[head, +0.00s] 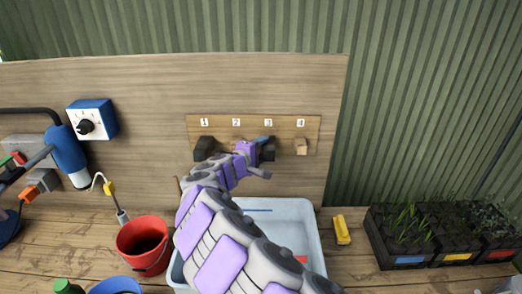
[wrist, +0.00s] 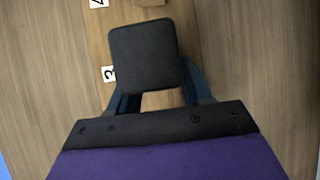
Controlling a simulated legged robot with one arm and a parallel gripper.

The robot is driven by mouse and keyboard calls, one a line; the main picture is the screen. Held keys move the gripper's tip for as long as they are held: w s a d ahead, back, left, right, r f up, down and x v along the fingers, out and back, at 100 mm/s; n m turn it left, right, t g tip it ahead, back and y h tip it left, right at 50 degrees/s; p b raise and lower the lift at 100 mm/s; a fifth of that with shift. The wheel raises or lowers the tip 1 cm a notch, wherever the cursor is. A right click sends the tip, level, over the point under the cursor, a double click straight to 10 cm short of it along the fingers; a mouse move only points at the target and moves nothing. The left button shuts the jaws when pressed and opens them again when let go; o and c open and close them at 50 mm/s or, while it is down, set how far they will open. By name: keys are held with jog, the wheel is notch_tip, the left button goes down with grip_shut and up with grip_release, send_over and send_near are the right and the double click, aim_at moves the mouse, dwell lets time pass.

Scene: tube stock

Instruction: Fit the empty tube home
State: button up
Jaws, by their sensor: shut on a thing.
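My gripper (head: 262,146) is at the numbered wooden rail (head: 219,123) on the back board, by label 3. In the wrist view its two blue fingers (wrist: 158,98) are shut on a dark square-faced block (wrist: 145,55), one on each side. The block also shows in the head view (head: 268,152), partly behind the gripper. It is in front of the rail at 3; whether it touches the rail is hidden. A similar dark block (head: 204,147) is under label 1. A bare wooden peg (head: 300,147) is under label 4. I cannot make out an empty tube.
A pale tub (head: 311,226) stands below my arm, with blue and red items in it. A red bucket (head: 143,245) is to its left and a yellow item (head: 342,229) to its right. Black plant trays (head: 402,240) fill the right side. Blue equipment (head: 68,155) stands left.

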dwell(0.4)
jog(key=o, duration=0.6)
jog(key=shift+o, duration=1.4)
jog(key=shift+w+f, duration=0.1)
jog(key=shift+w, duration=0.1)
jog(key=shift+o, duration=1.1)
jog(key=shift+s, duration=0.1)
jog(key=shift+s, duration=0.1)
jog(key=p+v, duration=0.3)
jog(key=v, duration=1.4)
jog(key=shift+a, duration=0.15)
